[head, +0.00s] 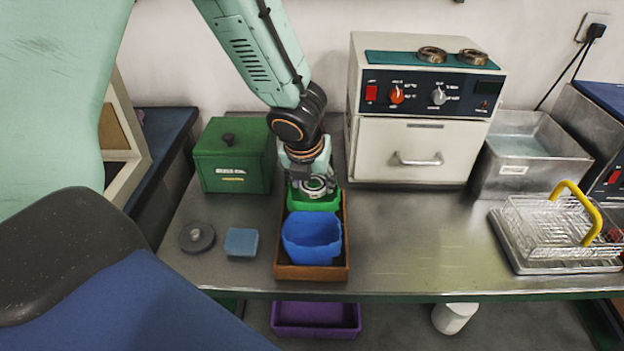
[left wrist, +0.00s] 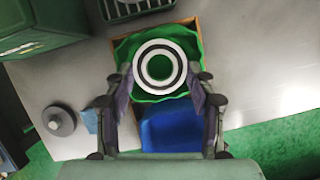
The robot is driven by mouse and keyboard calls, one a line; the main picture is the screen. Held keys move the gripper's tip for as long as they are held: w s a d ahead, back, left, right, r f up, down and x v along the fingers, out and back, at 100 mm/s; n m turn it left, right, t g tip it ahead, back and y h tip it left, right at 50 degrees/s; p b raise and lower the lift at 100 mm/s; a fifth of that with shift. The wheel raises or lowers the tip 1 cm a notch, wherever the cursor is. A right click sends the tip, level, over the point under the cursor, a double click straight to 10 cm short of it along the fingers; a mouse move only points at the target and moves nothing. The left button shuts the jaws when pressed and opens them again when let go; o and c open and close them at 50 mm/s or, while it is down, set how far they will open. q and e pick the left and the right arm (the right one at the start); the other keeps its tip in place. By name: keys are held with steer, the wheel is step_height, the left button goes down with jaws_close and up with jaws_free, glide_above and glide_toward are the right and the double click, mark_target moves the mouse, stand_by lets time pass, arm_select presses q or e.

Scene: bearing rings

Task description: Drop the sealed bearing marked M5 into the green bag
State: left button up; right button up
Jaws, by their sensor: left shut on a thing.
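My left gripper (head: 314,184) is shut on a round sealed bearing (head: 316,186) with a pale face and a dark ring. In the left wrist view the bearing (left wrist: 160,69) sits between the fingers (left wrist: 160,88), over the green bag (left wrist: 130,52). In the head view the green bag (head: 312,203) is open in the back half of a brown tray (head: 311,273), directly below the gripper. I cannot read a marking on the bearing. Its exact height over the bag is hard to tell. My right gripper is not in view.
A blue bag (head: 311,238) stands in the tray's front half. A green box (head: 233,156) is at left, with a grey disc (head: 197,238) and blue block (head: 242,242) before it. An oven (head: 420,125) bearing two rings stands behind; a wire basket (head: 555,228) is at right.

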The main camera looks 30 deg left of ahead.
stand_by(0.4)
arm_select(q)
steer(key=o, duration=1.2)
step_height(320, 180, up, 8)
steer(key=p, duration=0.8)
steer(key=shift+f, duration=0.15)
step_height(320, 180, down, 8)
steer(key=b, duration=0.8)
steer(key=shift+d+r, duration=0.1)
steer(key=shift+r, duration=0.1)
